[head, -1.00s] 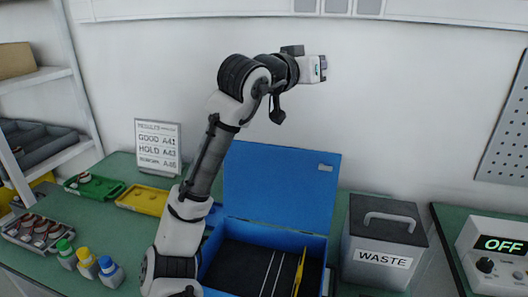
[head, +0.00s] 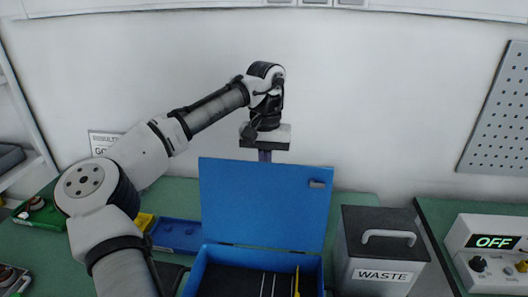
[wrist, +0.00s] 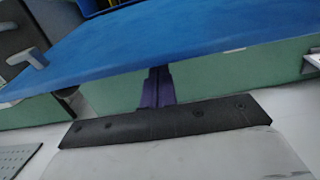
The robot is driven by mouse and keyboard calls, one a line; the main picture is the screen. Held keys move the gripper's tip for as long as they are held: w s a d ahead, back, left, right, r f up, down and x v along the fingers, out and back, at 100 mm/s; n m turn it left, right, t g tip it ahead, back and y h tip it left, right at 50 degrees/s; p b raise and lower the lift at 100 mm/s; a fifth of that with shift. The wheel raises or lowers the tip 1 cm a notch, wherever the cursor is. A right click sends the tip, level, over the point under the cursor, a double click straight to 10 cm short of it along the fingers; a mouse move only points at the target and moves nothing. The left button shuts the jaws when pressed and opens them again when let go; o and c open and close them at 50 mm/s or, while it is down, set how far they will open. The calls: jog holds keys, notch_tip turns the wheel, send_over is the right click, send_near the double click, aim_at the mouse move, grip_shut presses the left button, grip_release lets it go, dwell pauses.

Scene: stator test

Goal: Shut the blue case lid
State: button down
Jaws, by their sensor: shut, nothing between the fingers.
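The blue case lid (head: 262,200) stands open, nearly upright, behind the blue case body (head: 195,272). Its pale latch (head: 317,184) is near the top right corner. In the wrist view the lid (wrist: 170,38) crosses the upper part of the picture as a broad blue panel. My gripper (head: 265,156) points down just behind the lid's top edge. Its purple fingers are together and empty in the wrist view (wrist: 157,82). The fingertips are partly hidden by the lid in both views; I cannot tell whether they touch it.
A grey waste bin (head: 375,265) stands right of the case. A device reading OFF (head: 490,262) is farther right. Blue (head: 178,235) and green (head: 40,213) trays lie to the left. The wall is close behind the lid. The case holds dark lining with thin dividers.

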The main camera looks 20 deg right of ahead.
aim_at(264, 203)
notch_tip(264, 203, down, 5)
jog(key=shift+s+r+p, duration=0.1)
jog(key=shift+s+p, duration=0.05)
jog(key=shift+p, duration=0.25)
jog(key=shift+s+a, duration=0.1)
